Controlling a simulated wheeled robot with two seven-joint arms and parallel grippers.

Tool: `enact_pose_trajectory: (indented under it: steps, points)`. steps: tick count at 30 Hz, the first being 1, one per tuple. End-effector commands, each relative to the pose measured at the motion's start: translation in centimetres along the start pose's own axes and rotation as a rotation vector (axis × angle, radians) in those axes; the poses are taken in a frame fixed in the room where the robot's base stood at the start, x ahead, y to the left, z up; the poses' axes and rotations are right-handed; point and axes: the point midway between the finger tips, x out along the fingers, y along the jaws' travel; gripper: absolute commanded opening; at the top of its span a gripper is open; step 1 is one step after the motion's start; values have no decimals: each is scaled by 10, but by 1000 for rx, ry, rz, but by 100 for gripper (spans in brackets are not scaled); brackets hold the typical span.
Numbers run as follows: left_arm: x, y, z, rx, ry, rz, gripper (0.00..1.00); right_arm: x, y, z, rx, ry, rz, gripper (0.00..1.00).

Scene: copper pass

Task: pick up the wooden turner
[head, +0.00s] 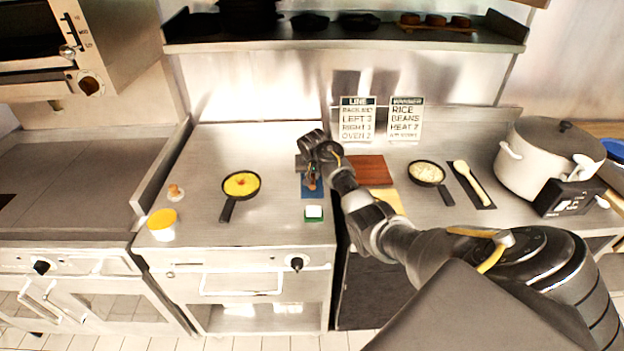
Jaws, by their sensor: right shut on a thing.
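My right gripper (311,178) reaches in from the right and points down over a small blue mat (312,194) on the steel counter. It is shut on a thin brown piece, which I take to be the wooden turner (311,184). Most of the turner is hidden by the gripper and wrist. I cannot tell whether it still touches the mat. My left gripper is not in view.
A pan with yellow food (241,185) is left of the gripper. A green-and-white block (314,213) is just in front. A brown board (370,170), a second pan (426,173), a pale spoon (470,183) and a large pot (545,160) are to the right.

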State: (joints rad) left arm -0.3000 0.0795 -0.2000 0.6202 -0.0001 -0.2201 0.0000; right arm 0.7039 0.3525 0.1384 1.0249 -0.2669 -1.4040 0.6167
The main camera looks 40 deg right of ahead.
Motion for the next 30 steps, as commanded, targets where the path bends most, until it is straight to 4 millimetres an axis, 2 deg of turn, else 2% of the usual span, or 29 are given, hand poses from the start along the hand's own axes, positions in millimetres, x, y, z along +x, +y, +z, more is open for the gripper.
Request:
enact_pose_trajectory:
  steps: [1, 5, 10, 18, 20, 21, 30]
  points:
    - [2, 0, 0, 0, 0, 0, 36, -9, 0, -4, 2, 5, -3, 0]
    - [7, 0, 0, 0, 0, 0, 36, -35, -10, 6, 0, 5, -5, 0]
    - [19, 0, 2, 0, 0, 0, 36, -81, -23, 19, -1, 7, -6, 0]
    - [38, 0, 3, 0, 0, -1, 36, -125, -46, 60, -1, 3, -3, 0]
    - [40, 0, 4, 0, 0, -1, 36, -132, -49, 66, -1, 2, -3, 0]
    - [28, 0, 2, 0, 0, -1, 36, -141, -51, 66, -1, 1, -1, 0]
    - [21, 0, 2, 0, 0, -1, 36, -149, -56, 78, 0, 0, 0, 0]
